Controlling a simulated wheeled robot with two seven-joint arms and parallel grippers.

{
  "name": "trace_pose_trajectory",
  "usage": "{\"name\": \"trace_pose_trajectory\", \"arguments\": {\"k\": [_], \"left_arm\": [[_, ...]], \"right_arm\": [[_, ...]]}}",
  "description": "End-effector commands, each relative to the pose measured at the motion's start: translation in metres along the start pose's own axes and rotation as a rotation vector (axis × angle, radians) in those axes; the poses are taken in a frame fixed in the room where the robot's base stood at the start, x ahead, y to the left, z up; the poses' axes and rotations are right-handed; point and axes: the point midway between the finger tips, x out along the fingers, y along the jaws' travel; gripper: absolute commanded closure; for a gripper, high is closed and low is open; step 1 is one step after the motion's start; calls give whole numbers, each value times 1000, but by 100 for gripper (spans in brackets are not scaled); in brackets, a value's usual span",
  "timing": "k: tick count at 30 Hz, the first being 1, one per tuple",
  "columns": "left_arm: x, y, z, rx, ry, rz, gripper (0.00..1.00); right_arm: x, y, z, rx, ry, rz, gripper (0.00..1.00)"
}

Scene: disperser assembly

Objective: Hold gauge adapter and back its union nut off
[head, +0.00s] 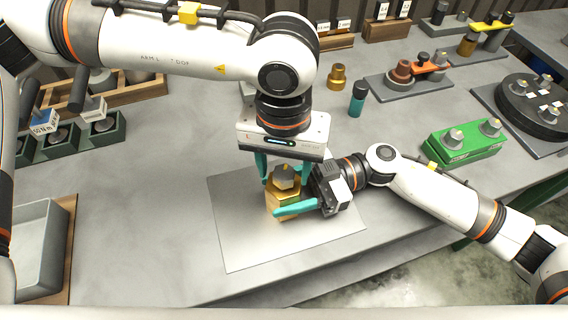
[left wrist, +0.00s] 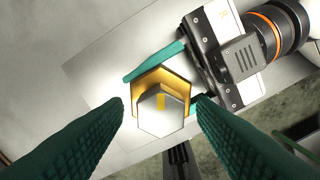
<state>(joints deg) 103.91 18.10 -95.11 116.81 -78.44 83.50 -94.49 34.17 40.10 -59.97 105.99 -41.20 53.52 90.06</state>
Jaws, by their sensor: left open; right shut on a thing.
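The gauge adapter is a brass hex body (head: 283,200) with a grey hex nut (head: 285,178) on top, upright over the grey plate (head: 240,243). In the left wrist view, the nut (left wrist: 160,118) carries a yellow mark, with the brass body (left wrist: 150,80) behind it. My right gripper (head: 290,205) comes in from the right and is shut on the brass body; its far finger is mostly hidden in the head view. My left gripper (head: 285,170) points down from above. Its open fingers stand either side of the nut, with a gap to it in the left wrist view.
A green block with grey fittings (head: 465,143) stands at the right. A teal-bodied bottle (head: 357,99), a brass fitting (head: 337,77) and a dark tray of parts (head: 410,80) stand behind. A round black holder (head: 535,105) is at far right. The table left of the plate is clear.

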Motion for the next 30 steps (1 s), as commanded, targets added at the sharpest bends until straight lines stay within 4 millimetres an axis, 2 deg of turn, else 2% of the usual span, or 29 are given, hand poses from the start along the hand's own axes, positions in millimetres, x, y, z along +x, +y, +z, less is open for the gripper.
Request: {"name": "trace_pose_trajectory", "arguments": {"k": [11, 19, 30], "left_arm": [[5, 0, 0, 0, -1, -1, 50], [5, 0, 0, 0, -1, -1, 93], [5, 0, 0, -64, 0, 1, 93]], "right_arm": [[0, 0, 0, 0, 1, -1, 86], [0, 0, 0, 0, 1, -1, 86], [0, 0, 0, 0, 1, -1, 86]]}}
